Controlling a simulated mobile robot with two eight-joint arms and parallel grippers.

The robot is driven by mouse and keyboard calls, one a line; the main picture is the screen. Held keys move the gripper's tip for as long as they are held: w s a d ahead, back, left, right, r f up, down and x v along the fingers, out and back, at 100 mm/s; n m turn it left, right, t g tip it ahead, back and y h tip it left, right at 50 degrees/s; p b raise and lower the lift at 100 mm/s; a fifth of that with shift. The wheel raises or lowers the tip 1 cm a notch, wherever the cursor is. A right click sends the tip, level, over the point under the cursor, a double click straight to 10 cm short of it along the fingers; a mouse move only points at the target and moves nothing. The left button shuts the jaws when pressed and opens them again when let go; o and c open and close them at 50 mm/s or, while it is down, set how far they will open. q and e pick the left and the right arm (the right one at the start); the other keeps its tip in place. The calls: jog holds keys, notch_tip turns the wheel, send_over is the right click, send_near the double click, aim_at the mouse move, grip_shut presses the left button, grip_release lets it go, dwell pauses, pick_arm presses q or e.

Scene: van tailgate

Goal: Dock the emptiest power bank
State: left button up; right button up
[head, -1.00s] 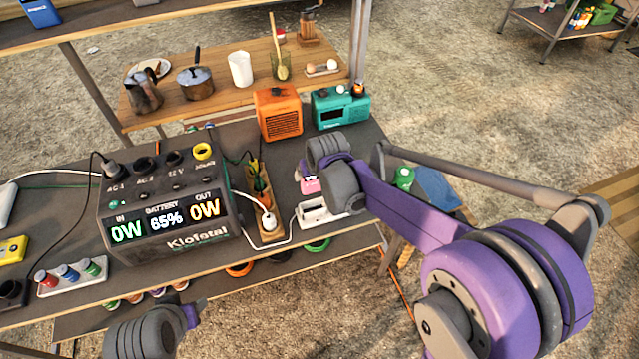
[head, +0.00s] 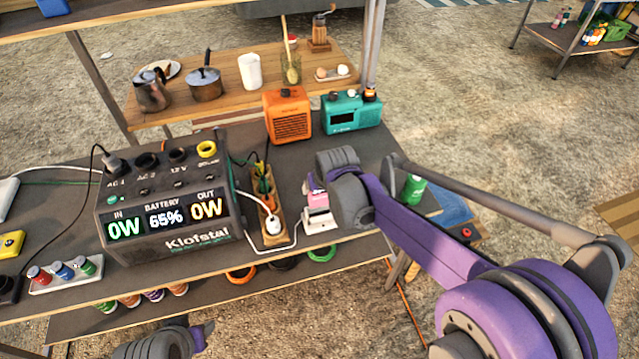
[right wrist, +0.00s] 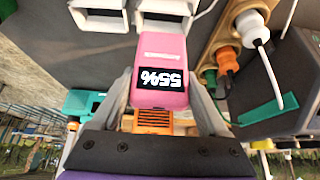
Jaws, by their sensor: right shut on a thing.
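A pink power bank reading 55% (right wrist: 162,62) is between the fingers of my right gripper (right wrist: 163,90), shut on it. The white dock (right wrist: 98,20) with open slots is right by the bank's far end in the right wrist view; I cannot tell whether the bank has entered a slot. In the head view, the pink bank (head: 316,199) is at the white dock (head: 320,222) near the table's front edge, partly hidden by my right arm. A yellow device (head: 11,244) lies at the left edge and a blue one (head: 52,7) on the upper shelf; their charge is unreadable.
A large power station (head: 165,205) reading 65% stands left of a wooden power strip (head: 271,226) with plugs and a white cable. An orange radio (head: 288,115) and a teal radio (head: 350,112) stand behind. Small coloured bottles (head: 62,271) sit in a tray at front left.

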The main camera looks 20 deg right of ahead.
aim_at(321, 198)
jog(key=shift+f+b, duration=1.7)
jog(key=shift+f, duration=1)
jog(key=o, duration=1.5)
jog(key=shift+r, duration=0.1)
jog(key=p+v, duration=0.1)
jog(key=v, duration=0.9)
jog(key=shift+s+r, duration=0.2)
jog(key=shift+r, duration=0.1)
jog(key=shift+g, duration=0.3)
jog(key=s+d+p, duration=0.1)
jog(key=s+p, duration=0.1)
jog(key=s, duration=0.5)
jog(key=s+p, duration=0.2)
jog(key=s, duration=0.5)
jog(key=s+d+p, duration=0.1)
jog(key=s+p, duration=0.1)
jog(key=s, duration=0.5)
jog(key=shift+s+d+f, duration=0.35)
jog(key=shift+s, duration=0.05)
